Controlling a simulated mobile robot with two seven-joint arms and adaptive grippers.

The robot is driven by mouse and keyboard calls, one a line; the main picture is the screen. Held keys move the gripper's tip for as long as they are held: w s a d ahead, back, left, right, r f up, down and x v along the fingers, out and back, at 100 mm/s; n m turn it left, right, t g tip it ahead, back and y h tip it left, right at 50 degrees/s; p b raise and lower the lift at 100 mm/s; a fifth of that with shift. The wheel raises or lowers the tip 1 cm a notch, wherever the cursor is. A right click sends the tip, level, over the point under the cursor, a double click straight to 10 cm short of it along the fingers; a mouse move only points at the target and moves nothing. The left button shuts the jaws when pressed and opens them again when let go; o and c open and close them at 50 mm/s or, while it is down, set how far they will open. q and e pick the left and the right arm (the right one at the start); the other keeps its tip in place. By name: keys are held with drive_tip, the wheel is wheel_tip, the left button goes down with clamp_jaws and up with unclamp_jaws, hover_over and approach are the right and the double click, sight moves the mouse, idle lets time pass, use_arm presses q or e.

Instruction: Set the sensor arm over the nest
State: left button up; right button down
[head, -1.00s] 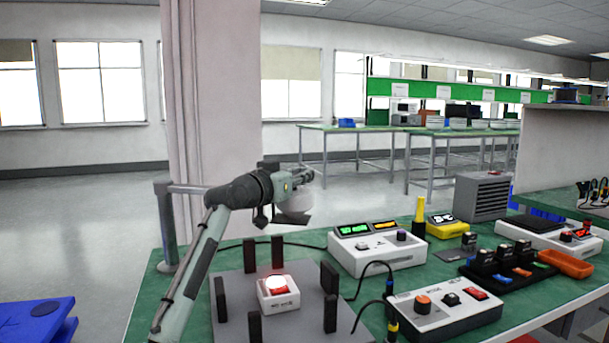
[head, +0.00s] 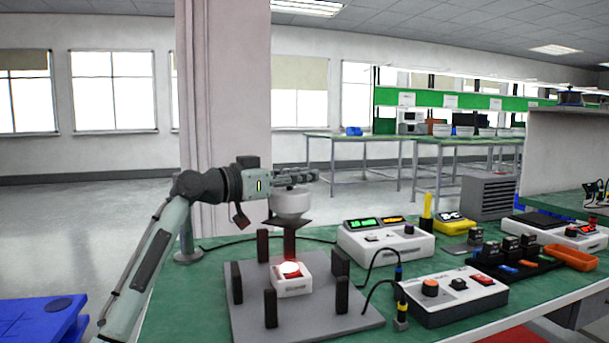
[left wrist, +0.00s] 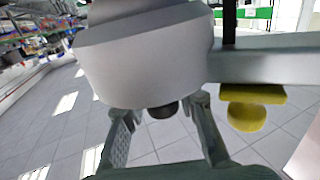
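The sensor arm's white round head (head: 290,203) hangs above the nest in the head view, with a dark cone under it. A red glow runs down to a white unit (head: 292,284) with a lit top. That unit sits on the nest's grey plate (head: 250,318), among several black posts. The head also fills the top of the left wrist view (left wrist: 150,62), with a grey bar (left wrist: 265,65) running right from it. My left gripper (head: 312,177) is at the head; its fingers (left wrist: 163,112) stand apart with a dark stub between them. Contact is unclear. My right gripper is not in view.
The grey post (head: 187,240) stands left of the plate, partly behind my left arm. A yellow knob (left wrist: 248,115) hangs under the bar.

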use_arm(q)
drive_tip(key=shift+o, duration=0.8)
drive_tip(key=shift+r, duration=0.1)
drive_tip(key=v, duration=1.2)
